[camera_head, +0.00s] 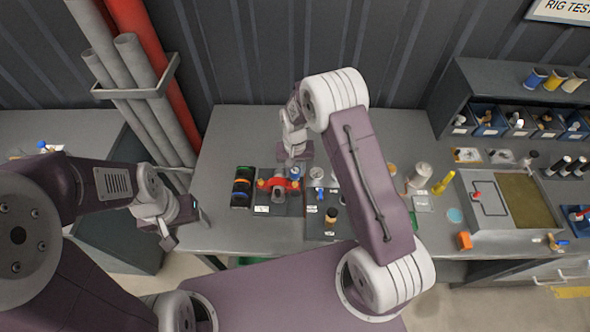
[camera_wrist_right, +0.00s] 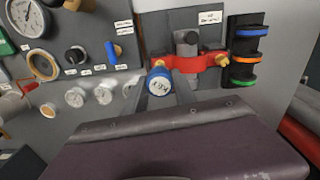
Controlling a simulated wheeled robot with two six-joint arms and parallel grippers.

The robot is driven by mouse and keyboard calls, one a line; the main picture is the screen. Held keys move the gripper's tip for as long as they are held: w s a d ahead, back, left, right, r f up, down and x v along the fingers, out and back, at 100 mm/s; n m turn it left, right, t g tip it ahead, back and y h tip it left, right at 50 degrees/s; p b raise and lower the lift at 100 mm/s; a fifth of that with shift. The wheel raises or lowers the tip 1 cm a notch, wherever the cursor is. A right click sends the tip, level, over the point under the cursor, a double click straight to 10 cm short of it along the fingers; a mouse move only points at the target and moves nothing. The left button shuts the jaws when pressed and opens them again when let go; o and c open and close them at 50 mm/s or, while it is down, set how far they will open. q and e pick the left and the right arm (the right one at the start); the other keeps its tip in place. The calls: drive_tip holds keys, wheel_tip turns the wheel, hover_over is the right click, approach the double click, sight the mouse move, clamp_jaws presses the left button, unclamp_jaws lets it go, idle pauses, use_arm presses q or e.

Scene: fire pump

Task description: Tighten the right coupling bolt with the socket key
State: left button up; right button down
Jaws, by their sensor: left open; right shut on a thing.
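The red coupling (camera_head: 279,183) sits on a dark plate at the middle of the table; it also shows in the right wrist view (camera_wrist_right: 190,64). The socket key, with a blue and white head marked KEY (camera_wrist_right: 158,84), stands at the coupling's right bolt, at the left in the wrist view. The brass right bolt (camera_wrist_right: 157,61) is partly hidden by the key. My left gripper (camera_head: 186,229) is open and empty at the table's front left edge, well away from the coupling.
A black rack with coloured rings (camera_head: 242,187) stands left of the coupling. A plate with gauges, knobs and small fittings (camera_wrist_right: 85,50) lies right of it. A grey tray (camera_head: 480,215) and bins (camera_head: 490,122) stand farther right. The table's left part is clear.

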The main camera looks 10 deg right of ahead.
drive_tip(key=n, duration=0.9)
drive_tip(key=shift+r+m+p, duration=0.45)
drive_tip(key=shift+m+p, duration=0.1)
drive_tip(key=shift+m, duration=0.45)
drive_tip(key=shift+r+m, duration=0.2)
drive_tip(key=shift+m, duration=0.8)
drive_tip(key=m, duration=0.2)
drive_tip(key=shift+r+m+p, duration=0.1)
drive_tip(key=shift+m+p, duration=0.2)
drive_tip(key=shift+p, duration=0.1)
drive_tip(key=shift+f+b, duration=1.15)
drive_tip(key=shift+f, duration=0.35)
drive_tip(key=shift+f+b, duration=1.15)
drive_tip(key=shift+f, duration=0.35)
drive_tip(key=m, duration=0.4)
drive_tip(key=shift+m, duration=0.3)
